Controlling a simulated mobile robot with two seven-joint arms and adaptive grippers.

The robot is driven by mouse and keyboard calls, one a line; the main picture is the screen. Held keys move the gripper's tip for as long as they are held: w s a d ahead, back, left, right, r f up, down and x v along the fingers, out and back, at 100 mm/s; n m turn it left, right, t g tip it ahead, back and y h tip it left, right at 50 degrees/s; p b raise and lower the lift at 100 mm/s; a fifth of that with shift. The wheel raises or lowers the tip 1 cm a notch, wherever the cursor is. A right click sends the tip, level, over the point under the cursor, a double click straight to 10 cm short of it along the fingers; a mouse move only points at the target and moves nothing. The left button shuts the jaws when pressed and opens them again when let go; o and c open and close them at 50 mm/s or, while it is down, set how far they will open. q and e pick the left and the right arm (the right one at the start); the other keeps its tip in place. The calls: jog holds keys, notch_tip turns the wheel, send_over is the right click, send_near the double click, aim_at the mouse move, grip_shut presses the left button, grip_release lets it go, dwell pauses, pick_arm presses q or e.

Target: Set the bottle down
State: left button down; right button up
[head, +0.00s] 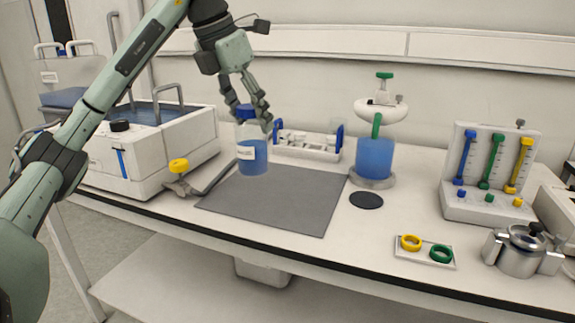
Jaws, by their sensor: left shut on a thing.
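A bottle (253,157) with blue liquid, a white label and a blue cap stands upright over the back left part of the grey mat (275,205). My left gripper (252,117) comes down from above and is shut on the bottle at its cap. The fingers hide part of the cap and neck. Whether the bottle's base touches the mat is hard to tell. My right gripper is not in view.
A white rack (305,147) is behind. A blue-filled reactor (374,158), black disc (366,200), ring tray (424,252), valve panel (489,170) and metal pot (521,252) are right.

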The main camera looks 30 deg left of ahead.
pick_arm(q)
jog(key=w+d+f, duration=0.3)
jog(key=w+f, duration=0.5)
jog(key=f, duration=0.1)
jog(key=shift+w+f, duration=0.15)
jog(key=shift+w, duration=0.05)
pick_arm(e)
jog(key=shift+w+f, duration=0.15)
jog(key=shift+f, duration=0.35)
pick_arm(q)
jog(key=shift+f, duration=0.1)
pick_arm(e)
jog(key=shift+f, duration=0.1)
pick_arm(q)
jog(key=c, duration=1)
grip_release()
jog(key=shift+f, duration=0.15)
jog(key=o, duration=0.4)
jog(key=shift+o, duration=0.2)
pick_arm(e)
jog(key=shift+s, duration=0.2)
